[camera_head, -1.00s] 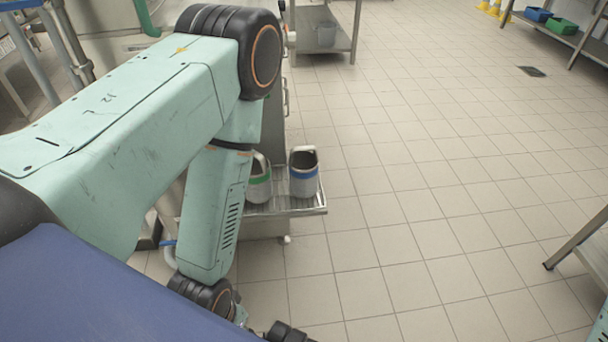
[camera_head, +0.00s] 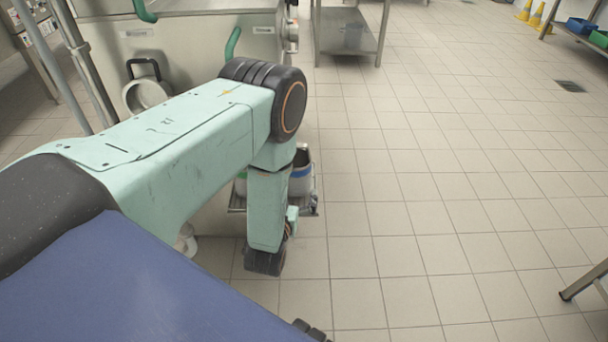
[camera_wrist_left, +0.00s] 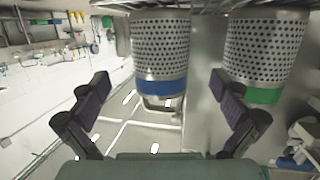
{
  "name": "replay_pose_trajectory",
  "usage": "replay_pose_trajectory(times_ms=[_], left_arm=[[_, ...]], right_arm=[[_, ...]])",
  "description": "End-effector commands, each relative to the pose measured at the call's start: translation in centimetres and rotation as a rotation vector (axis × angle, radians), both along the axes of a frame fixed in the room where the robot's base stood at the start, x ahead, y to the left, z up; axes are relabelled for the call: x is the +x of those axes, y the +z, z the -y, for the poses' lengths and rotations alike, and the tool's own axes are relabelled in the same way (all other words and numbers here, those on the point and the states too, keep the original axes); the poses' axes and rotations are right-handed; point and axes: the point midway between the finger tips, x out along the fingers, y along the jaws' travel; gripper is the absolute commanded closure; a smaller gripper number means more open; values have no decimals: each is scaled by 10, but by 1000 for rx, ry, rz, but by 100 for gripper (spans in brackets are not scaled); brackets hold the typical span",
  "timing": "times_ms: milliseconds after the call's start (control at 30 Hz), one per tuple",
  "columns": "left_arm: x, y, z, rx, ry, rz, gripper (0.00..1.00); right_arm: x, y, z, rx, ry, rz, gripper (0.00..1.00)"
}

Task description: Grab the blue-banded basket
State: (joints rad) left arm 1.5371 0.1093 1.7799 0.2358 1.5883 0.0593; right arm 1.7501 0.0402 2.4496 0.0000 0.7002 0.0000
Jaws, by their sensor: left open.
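The blue-banded basket (camera_head: 303,184) is a grey metal cup with a blue band, standing on a small rack at the side of the steel machine. It is partly hidden behind my left arm. In the left wrist view the basket (camera_wrist_left: 160,50) shows its perforated wall, blue band and a handle loop. My left gripper (camera_wrist_left: 160,88) is open, its two fingers spread to either side of the basket's handle end in that picture. I see no contact. The green-banded basket (camera_wrist_left: 264,55) is to the right there; it also shows in the head view (camera_head: 240,186), mostly hidden by my arm.
The steel machine (camera_head: 190,35) with green handles stands behind my left arm. A shelf table (camera_head: 345,42) is at the back. Another table's leg (camera_head: 582,282) juts in at the right. The tiled floor between is clear.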

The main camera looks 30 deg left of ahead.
Motion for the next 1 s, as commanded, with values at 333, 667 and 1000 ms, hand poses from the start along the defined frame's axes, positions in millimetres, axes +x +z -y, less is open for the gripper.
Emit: replay_pose_trajectory(times_ms=[333,667,1000], left_arm=[[25,-3,-16,5,5,22,0],[65,-9,-31,5,4,20,0],[74,-8,-32,5,2,17,0]], right_arm=[[0,-12,0,0,0,-1,63],[-1,-33,0,0,0,-1,63],[0,-34,0,0,0,-1,63]])
